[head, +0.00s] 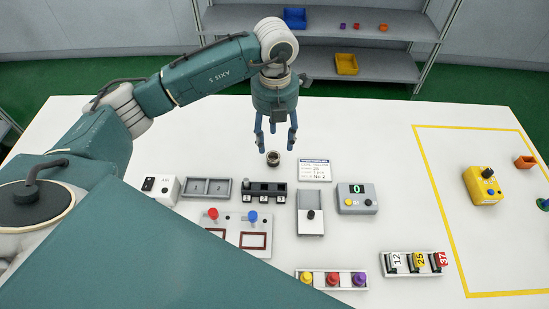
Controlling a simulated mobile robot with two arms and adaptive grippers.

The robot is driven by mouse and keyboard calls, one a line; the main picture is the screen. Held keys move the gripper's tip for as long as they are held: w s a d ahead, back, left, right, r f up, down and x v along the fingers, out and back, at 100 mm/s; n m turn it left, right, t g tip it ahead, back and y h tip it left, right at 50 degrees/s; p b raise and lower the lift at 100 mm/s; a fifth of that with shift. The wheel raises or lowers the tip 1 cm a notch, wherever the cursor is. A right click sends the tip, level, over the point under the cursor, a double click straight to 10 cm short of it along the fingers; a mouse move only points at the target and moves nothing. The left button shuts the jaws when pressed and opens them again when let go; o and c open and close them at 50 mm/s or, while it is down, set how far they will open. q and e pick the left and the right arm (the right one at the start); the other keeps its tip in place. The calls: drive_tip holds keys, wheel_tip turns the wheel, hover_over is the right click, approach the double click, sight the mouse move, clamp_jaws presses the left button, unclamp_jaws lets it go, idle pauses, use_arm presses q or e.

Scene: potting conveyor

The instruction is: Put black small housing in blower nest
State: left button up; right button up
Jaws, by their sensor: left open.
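My left gripper (276,141) points down over the back middle of the white table, with its fingers spread and nothing seen between them. A small round dark piece with a lighter rim (273,158) stands on the table just below and near the fingertips; I cannot tell whether it is the nest or a housing. A small black piece (311,214) sits in a narrow grey tray (311,229) in front and to the right. No blower nest is clearly identifiable. My right gripper is not in view.
A white sign (314,170), a grey box with a green display (357,198) and a panel with red and blue knobs (238,232) stand close by. Coloured knobs (332,279) and numbered blocks (415,263) stand at the front.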

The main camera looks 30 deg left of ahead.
sight(273, 154)
use_arm(q)
wheel_tip(273, 154, down, 3)
drive_tip(key=shift+f+p, duration=0.1)
drive_tip(key=shift+p, duration=0.2)
drive_tip(key=f, duration=0.1)
drive_tip(key=f+p, duration=0.1)
drive_tip(key=f, duration=0.1)
drive_tip(key=a+f+p, duration=0.1)
drive_tip(key=shift+w+f, duration=0.25)
drive_tip(key=shift+f, duration=0.15)
drive_tip(key=shift+d+f, duration=0.1)
drive_tip(key=shift+f, duration=0.2)
drive_tip(key=c, duration=1)
drive_tip(key=shift+r, duration=0.1)
